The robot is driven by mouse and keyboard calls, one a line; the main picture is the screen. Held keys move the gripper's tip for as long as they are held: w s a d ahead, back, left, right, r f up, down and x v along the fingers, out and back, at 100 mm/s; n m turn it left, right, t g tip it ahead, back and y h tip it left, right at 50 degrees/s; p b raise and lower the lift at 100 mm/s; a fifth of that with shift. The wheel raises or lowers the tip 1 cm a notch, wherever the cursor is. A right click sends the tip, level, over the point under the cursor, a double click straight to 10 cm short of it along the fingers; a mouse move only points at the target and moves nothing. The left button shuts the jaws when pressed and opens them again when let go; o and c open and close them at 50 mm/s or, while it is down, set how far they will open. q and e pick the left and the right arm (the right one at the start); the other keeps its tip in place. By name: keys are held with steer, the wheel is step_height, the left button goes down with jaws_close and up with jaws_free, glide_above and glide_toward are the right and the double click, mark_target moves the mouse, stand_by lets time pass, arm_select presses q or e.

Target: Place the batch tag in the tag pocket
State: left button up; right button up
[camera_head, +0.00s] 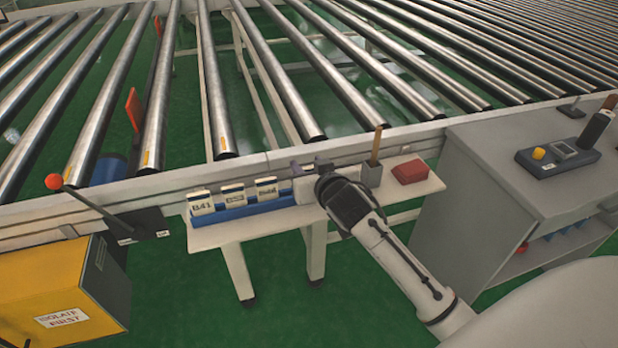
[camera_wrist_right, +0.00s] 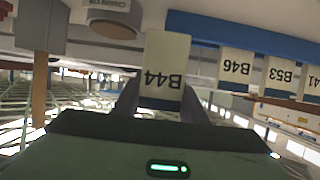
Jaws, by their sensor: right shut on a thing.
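The batch tag (camera_wrist_right: 163,72), a cream card printed B44, is between the fingers of my right gripper (camera_wrist_right: 158,102) in the right wrist view, where it appears upside down. In the head view my right gripper (camera_head: 308,168) is over the small shelf, just right of the blue tag rack (camera_head: 237,212), and the held tag cannot be made out there. The rack holds upright tags, including B41 (camera_head: 201,203) and B53 (camera_head: 233,194); B46 (camera_wrist_right: 235,68) reads clearly in the wrist view. I cannot tell which surface is the tag pocket. My left gripper is not in view.
A grey holder with a wooden stick (camera_head: 376,147) and a red block (camera_head: 410,171) stand right of my gripper on the white shelf (camera_head: 215,237). The conveyor rail runs behind. A grey cabinet (camera_head: 480,200) is at right, a yellow box (camera_head: 50,290) at lower left.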

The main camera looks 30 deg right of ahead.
steer(key=shift+f, duration=1.45)
steer(key=shift+f+b, duration=0.1)
steer(key=shift+b, duration=0.2)
steer(key=o, duration=0.6)
steer(key=shift+f, duration=0.1)
steer(key=o, duration=0.5)
steer(key=shift+c, duration=0.2)
